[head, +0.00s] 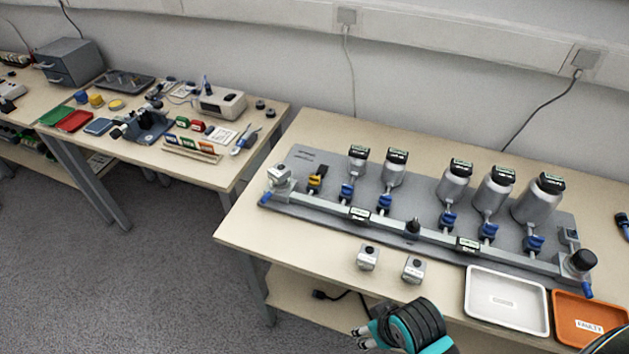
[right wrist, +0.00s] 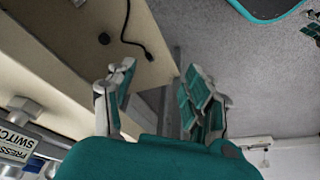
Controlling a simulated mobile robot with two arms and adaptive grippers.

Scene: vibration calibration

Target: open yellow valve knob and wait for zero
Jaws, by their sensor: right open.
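A yellow valve knob (head: 316,182) with a black part stands at the left end of the grey rig board (head: 300,160) on the right-hand table. Small displays (head: 360,214) sit along the rig's rail and on the silver canisters (head: 454,184); their readings are too small to make out. My right gripper (head: 363,338) is low in front of the table edge, well below and apart from the yellow knob. In the right wrist view its fingers (right wrist: 158,98) are spread with nothing between them. My left gripper is not in view.
Several blue valves (head: 384,204) line the rail. Two small grey devices (head: 368,257) stand near the front edge, with a white tray (head: 478,318) and an orange tray (head: 566,333) to their right.

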